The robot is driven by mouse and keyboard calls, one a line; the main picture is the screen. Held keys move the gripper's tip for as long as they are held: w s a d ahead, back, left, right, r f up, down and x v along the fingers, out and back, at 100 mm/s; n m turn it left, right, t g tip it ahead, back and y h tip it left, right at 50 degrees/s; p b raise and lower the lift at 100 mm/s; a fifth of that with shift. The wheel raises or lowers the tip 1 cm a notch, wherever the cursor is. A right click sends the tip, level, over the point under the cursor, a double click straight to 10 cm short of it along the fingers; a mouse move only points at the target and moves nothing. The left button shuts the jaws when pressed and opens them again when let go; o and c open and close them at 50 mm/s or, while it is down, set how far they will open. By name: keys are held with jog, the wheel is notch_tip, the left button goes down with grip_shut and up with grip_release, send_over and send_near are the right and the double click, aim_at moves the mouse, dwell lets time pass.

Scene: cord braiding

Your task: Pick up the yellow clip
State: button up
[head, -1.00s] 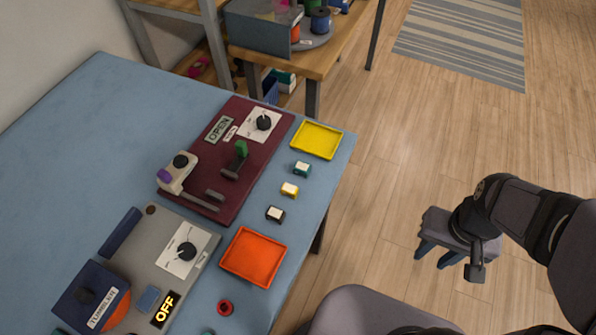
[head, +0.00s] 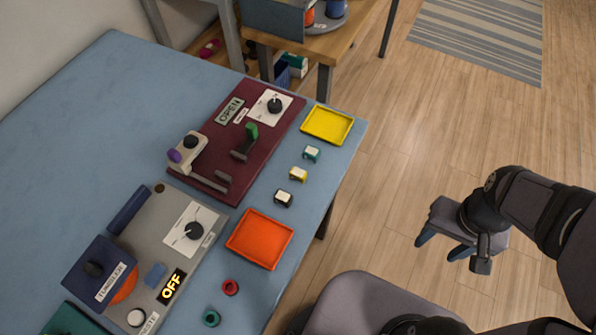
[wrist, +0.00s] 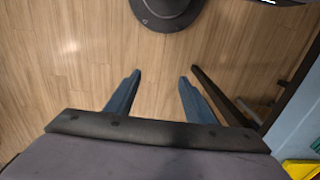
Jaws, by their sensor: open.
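The yellow clip (head: 298,174) is a small block with a pale top. It lies on the blue table near its right edge, between a teal clip (head: 311,153) and a black clip (head: 283,198). My gripper (head: 445,250) is off to the right of the table, over the wooden floor, well apart from the clip. In the wrist view its two blue fingers (wrist: 160,82) are spread with nothing between them. The yellow clip does not show clearly in the wrist view.
A yellow tray (head: 328,125) lies beyond the clips and an orange tray (head: 260,239) on the near side. A maroon board (head: 220,170) with a lever and knob lies left of the clips. Red (head: 230,287) and teal rings (head: 211,318) lie nearer.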

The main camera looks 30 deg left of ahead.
jog(key=shift+r, duration=0.1)
jog(key=s+a+r+n+p, duration=0.1)
jog(key=a+r+n+p, duration=0.2)
jog(key=a+p, duration=0.3)
jog(key=s+a+r+n+h+p, duration=0.1)
jog(key=s+a+r+n+p, duration=0.1)
jog(key=a+p, duration=0.4)
jog(key=s+a+r+n+g+p, duration=0.1)
jog(key=a+r+n+p, duration=0.3)
jog(key=a, duration=0.9)
jog(key=shift+s+a+r+n+h+p, duration=0.15)
jog(key=shift+s+r+n+h+p, duration=0.15)
jog(key=shift+s+r+p, duration=0.8)
jog(key=w+a+m, duration=0.1)
jog(key=a, duration=0.1)
jog(key=w+a+r+m+y, duration=0.1)
jog(key=w+a+m, duration=0.1)
jog(key=a, duration=0.1)
jog(key=w+a+m, duration=0.1)
jog(key=w+a, duration=0.1)
jog(key=shift+w+a+r+m+t, duration=0.15)
jog(key=shift+w+r+m+t, duration=0.1)
jog(key=shift+m+t, duration=0.15)
jog(key=shift+w+a+r+m+y, duration=0.15)
jog(key=shift+a+m+y, duration=0.15)
jog(key=shift+m, duration=0.3)
jog(key=m, duration=0.3)
jog(key=shift+d+m, duration=0.1)
jog(key=shift+m, duration=0.2)
